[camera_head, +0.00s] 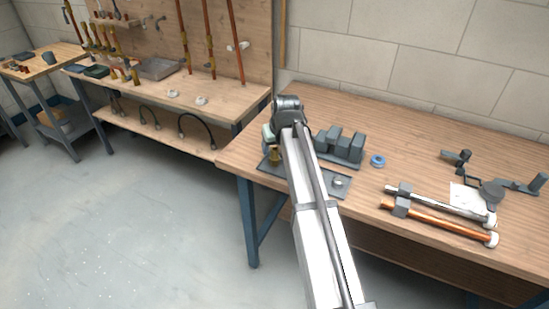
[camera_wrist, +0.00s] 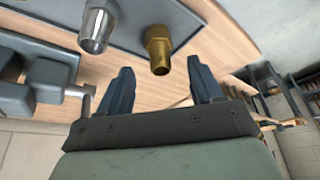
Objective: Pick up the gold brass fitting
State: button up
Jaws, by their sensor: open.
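The gold brass fitting (camera_wrist: 159,48) stands on a dark grey mat (camera_wrist: 190,12) in the wrist view, just ahead of and between my fingertips. In the head view the brass fitting (camera_head: 275,155) shows at the left end of the mat (camera_head: 318,184), beside my arm. My gripper (camera_wrist: 160,85) is open and empty, with one dark finger on each side and the fitting not between the pads. In the head view my gripper is mostly hidden behind my wrist. A silver fitting (camera_wrist: 97,28) stands left of the brass one in the wrist view.
A grey block holder (camera_head: 340,146) stands behind the mat. A blue tape roll (camera_head: 377,161) lies right of it. A copper pipe (camera_head: 445,225) and a chrome pipe (camera_head: 445,204) lie on the bench to the right. Bare bench top shows at the back right.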

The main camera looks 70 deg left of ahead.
aim_at(275, 149)
jog(key=x, duration=0.3)
jog(key=shift+f, duration=0.35)
grip_shut()
jog(key=shift+r, duration=0.1)
